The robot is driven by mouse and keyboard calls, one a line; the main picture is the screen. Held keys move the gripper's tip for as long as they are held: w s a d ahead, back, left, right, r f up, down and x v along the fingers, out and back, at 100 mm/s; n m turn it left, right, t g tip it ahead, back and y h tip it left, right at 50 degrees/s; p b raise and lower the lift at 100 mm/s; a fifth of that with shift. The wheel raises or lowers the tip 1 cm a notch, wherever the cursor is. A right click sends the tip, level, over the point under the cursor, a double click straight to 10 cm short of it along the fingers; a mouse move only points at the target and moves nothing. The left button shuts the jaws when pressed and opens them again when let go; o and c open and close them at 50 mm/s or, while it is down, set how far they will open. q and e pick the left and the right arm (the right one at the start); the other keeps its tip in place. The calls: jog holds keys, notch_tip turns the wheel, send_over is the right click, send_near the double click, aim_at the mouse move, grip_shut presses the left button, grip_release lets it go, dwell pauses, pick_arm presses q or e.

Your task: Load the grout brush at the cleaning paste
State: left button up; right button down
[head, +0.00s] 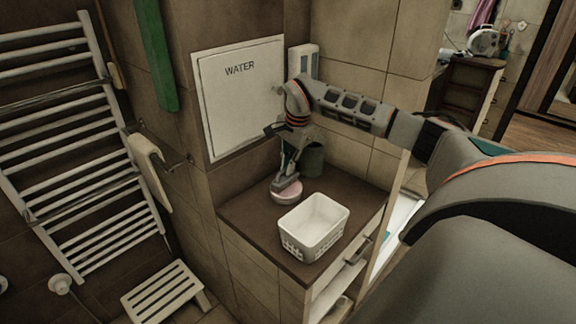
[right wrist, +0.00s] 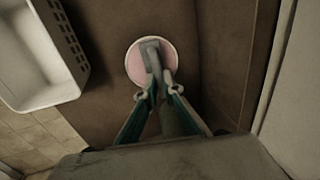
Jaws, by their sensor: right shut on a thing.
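The cleaning paste is a round, shallow dish with a pink surface and a pale rim (head: 287,192), standing on the brown counter. It also shows in the right wrist view (right wrist: 138,72). My right gripper (head: 288,153) is above the dish, pointing down, and is shut on the grout brush (right wrist: 152,56). The brush's grey head is over the pink paste; whether it touches the paste I cannot tell. The gripper hides most of the brush in the head view. My left gripper is not in view.
A white basket (head: 288,245) stands on the counter (head: 245,215) in front of the dish. A dark green cup (head: 313,160) stands behind, near the wall. A white panel marked WATER (head: 240,95) is on the wall at left. A slatted stool (head: 165,293) stands on the floor.

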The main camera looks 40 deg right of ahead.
jog(key=shift+f, duration=0.55)
dwell(1.2)
jog(key=shift+r, duration=3.55)
